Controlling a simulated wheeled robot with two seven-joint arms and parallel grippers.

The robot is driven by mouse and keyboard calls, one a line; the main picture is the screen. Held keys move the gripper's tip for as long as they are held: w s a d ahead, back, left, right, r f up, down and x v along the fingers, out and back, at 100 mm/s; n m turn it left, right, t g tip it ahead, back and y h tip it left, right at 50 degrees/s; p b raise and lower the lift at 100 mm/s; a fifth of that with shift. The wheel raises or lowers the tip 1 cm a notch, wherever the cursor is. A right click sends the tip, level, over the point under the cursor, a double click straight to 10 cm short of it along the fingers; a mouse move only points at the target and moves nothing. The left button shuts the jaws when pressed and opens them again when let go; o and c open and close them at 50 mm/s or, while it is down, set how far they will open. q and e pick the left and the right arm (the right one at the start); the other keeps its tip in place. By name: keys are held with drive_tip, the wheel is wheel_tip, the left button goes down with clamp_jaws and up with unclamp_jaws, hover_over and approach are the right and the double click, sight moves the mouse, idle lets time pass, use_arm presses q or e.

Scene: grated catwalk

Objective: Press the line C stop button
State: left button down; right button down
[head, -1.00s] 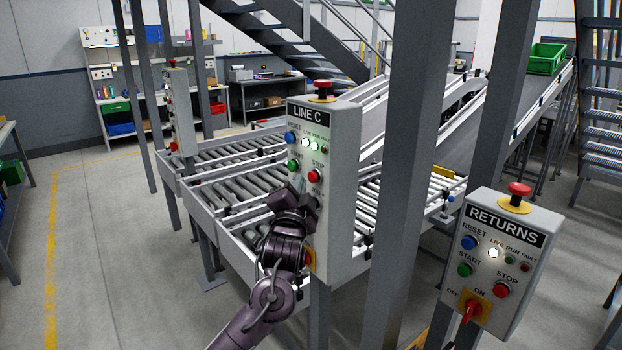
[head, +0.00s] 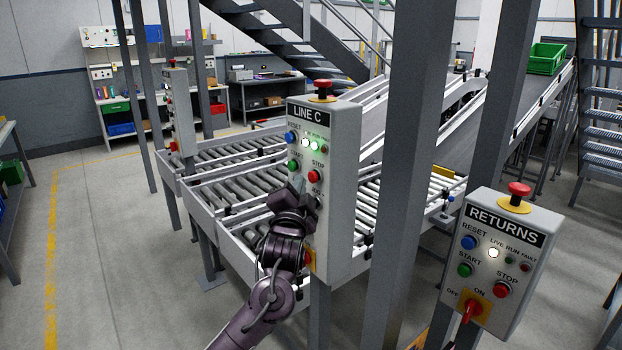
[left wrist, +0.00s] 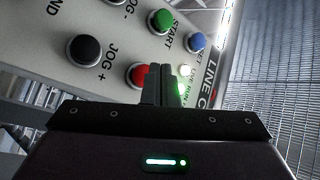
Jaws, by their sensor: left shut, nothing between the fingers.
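The LINE C control box (head: 343,140) stands on a post in the middle of the head view. Its red stop button (head: 314,176) is on the right side of the panel, with the green start button (head: 293,165) to its left. My left gripper (head: 306,188) is shut and empty, just below and in front of the stop button. In the left wrist view the red stop button (left wrist: 138,75) is partly hidden behind the shut fingers (left wrist: 160,82). I cannot tell whether the fingertips touch it. The right gripper is not in view.
A RETURNS box (head: 540,235) with similar buttons stands at the right. The LINE C box has a red mushroom button (head: 321,88) on top and black jog buttons (left wrist: 84,48). Grey posts (head: 400,150) and roller conveyors (head: 240,190) stand close behind.

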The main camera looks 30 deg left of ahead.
use_arm(q)
drive_tip(key=shift+w, duration=0.2)
idle(0.6)
drive_tip(key=shift+w+d, duration=0.15)
drive_tip(key=shift+w, duration=0.05)
drive_tip(key=shift+w+d, duration=0.3)
drive_tip(key=shift+w, duration=0.45)
idle(1.0)
drive_tip(key=shift+s, duration=0.15)
drive_tip(key=shift+s+a+p, duration=0.2)
drive_tip(key=shift+s+p, duration=0.05)
drive_tip(key=shift+s, duration=0.25)
drive_tip(key=shift+s+a+p, duration=0.2)
drive_tip(key=shift+s, duration=0.3)
